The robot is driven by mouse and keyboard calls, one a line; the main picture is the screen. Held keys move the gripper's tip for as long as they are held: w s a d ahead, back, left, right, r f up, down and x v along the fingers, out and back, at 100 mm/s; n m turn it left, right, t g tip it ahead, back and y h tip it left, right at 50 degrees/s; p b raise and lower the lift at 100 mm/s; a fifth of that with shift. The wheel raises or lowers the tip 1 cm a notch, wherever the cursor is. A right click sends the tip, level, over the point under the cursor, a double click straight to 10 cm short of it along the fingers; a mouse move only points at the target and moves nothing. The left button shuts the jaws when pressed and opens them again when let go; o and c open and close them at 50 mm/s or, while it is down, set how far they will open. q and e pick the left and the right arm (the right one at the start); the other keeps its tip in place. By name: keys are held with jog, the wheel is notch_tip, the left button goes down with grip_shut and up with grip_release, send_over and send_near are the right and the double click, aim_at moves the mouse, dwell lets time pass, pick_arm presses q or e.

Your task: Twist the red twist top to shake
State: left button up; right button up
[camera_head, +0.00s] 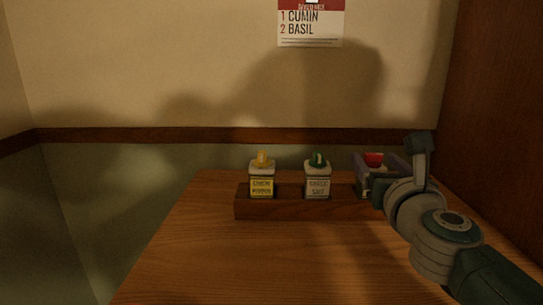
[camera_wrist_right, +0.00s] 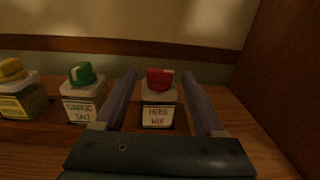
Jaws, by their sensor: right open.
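The red twist top (camera_head: 373,159) caps the herb mix jar at the right end of the wooden rack; it also shows in the right wrist view (camera_wrist_right: 160,79). The herb mix jar (camera_wrist_right: 158,110) stands upright, its label facing me. My right gripper (camera_head: 381,163) is open at this jar, partly covering it in the head view. In the right wrist view its two fingers (camera_wrist_right: 161,76) reach forward on either side of the jar and top, with visible gaps. My left gripper is not in view.
A green-topped garlic salt jar (camera_head: 317,186) and a yellow-topped jar (camera_head: 261,185) stand left in the rack (camera_head: 288,206). A brown side panel (camera_head: 497,120) rises at right. The wooden counter (camera_head: 240,260) in front is clear. A wall card (camera_head: 310,25) reads "1 cumin, 2 basil".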

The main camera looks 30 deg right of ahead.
jog(key=shift+s+a, duration=0.3)
jog(key=shift+s, duration=0.15)
jog(key=v, duration=0.9)
jog(key=shift+w, duration=0.1)
